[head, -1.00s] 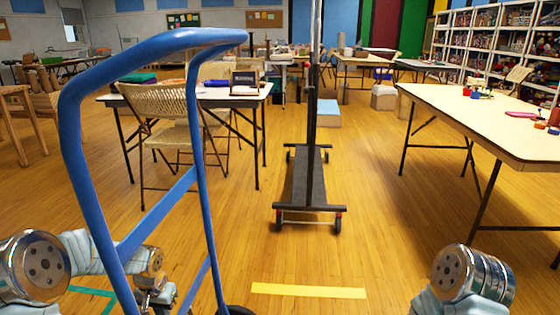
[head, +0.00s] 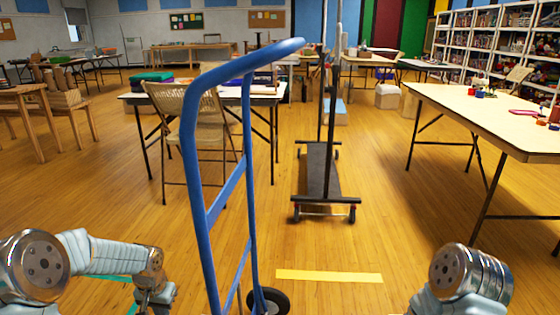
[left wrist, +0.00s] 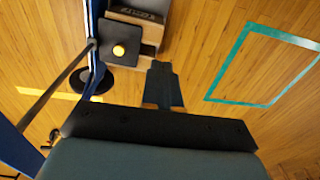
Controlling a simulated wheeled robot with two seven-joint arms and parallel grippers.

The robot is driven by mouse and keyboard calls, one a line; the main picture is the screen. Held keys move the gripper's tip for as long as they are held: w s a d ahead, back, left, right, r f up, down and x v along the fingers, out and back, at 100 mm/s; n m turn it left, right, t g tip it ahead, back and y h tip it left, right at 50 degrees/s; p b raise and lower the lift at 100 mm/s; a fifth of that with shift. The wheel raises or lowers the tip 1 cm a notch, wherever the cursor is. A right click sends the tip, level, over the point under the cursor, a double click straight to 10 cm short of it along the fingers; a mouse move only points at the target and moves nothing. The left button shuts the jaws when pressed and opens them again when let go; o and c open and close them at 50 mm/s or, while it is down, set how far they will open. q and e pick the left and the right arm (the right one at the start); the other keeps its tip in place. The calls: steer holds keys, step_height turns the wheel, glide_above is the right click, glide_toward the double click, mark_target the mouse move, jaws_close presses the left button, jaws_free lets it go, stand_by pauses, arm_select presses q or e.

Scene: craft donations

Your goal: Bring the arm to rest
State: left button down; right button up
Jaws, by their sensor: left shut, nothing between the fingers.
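My left arm comes in at the lower left of the head view, and its wrist (head: 150,262) points down near the bottom edge. In the left wrist view the left gripper (left wrist: 163,85) has its dark fingers together, with nothing between them, above the wooden floor. A blue hand truck (head: 205,215) stands upright just right of the left arm in the head view, with a visible gap between them. Its blue frame also shows at the left of the wrist view (left wrist: 92,20). Of my right arm only a link shows at the lower right; the right gripper is out of view.
A wheeled black rack (head: 322,170) stands ahead. A long table (head: 480,110) is on the right, and a folding chair (head: 205,125) stands at another table on the left. Yellow tape (head: 330,276) and a teal tape outline (left wrist: 225,72) mark the floor. Open floor lies between.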

arm_select(q)
steer(key=s+d+f+n+h, duration=0.1)
steer(key=s+d+f+h, duration=0.2)
steer(key=s+d+f, duration=0.85)
steer(key=s+d+f+n+h, duration=0.1)
steer(key=s+d+f+n, duration=0.15)
steer(key=s, duration=0.35)
steer(key=s+d+f+n, duration=0.1)
steer(key=s+d+f, duration=0.3)
steer(key=s, duration=0.3)
steer(key=shift+m, duration=0.85)
steer(key=w+d+r, duration=0.2)
steer(key=w, duration=0.1)
steer(key=shift+w+d, duration=0.15)
